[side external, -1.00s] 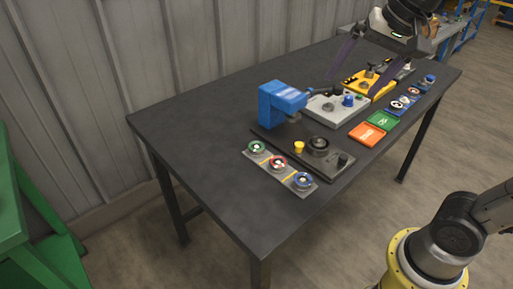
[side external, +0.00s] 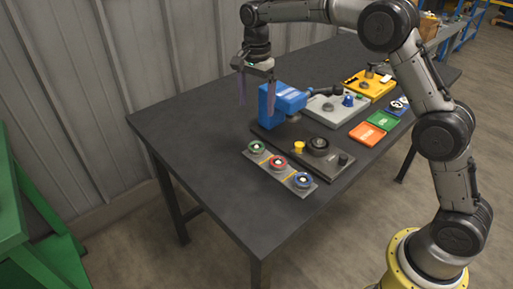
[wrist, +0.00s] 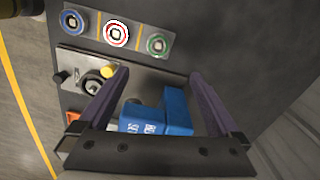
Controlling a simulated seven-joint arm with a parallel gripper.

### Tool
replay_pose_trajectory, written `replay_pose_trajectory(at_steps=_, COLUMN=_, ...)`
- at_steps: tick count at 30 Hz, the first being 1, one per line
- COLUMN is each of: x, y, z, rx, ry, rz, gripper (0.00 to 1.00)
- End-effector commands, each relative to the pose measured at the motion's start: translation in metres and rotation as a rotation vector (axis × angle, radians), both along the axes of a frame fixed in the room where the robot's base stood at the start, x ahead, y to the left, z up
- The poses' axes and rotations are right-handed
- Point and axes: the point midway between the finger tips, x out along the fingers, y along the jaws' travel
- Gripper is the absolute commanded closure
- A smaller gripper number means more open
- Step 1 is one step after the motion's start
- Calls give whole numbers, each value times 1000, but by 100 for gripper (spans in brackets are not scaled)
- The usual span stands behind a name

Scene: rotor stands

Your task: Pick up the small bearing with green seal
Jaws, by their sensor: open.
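The small bearing with the green seal (side external: 257,147) sits at the far left end of a grey strip tray (side external: 272,164) on the dark table. It also shows in the wrist view (wrist: 158,44), at the right end of the strip. Beside it on the strip are a red-sealed bearing (side external: 278,162) and a blue-sealed bearing (side external: 303,180). My gripper (side external: 256,106) is open and empty, above the table near the blue press. In the wrist view its purple fingers are spread wide, and the green-sealed bearing lies ahead of them, apart from them.
A blue press (side external: 274,103) stands on a dark base plate (side external: 335,158) right behind the strip, close to my gripper. The plate also carries a yellow part (side external: 299,147). Orange (side external: 367,134) and green tiles lie to the right. The table's left part is clear.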

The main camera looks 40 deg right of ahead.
Motion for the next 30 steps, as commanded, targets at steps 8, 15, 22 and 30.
replay_pose_trajectory(at_steps=8, x=-2, y=0, z=-50, rx=0, ry=7, rz=2, gripper=1)
replay_pose_trajectory(at_steps=15, x=-1, y=0, z=-79, rx=0, ry=2, rz=1, gripper=1)
replay_pose_trajectory(at_steps=22, x=-3, y=0, z=-97, rx=0, ry=4, rz=2, gripper=1)
replay_pose_trajectory(at_steps=30, x=-5, y=1, z=-131, rx=-1, ry=3, rz=2, gripper=1)
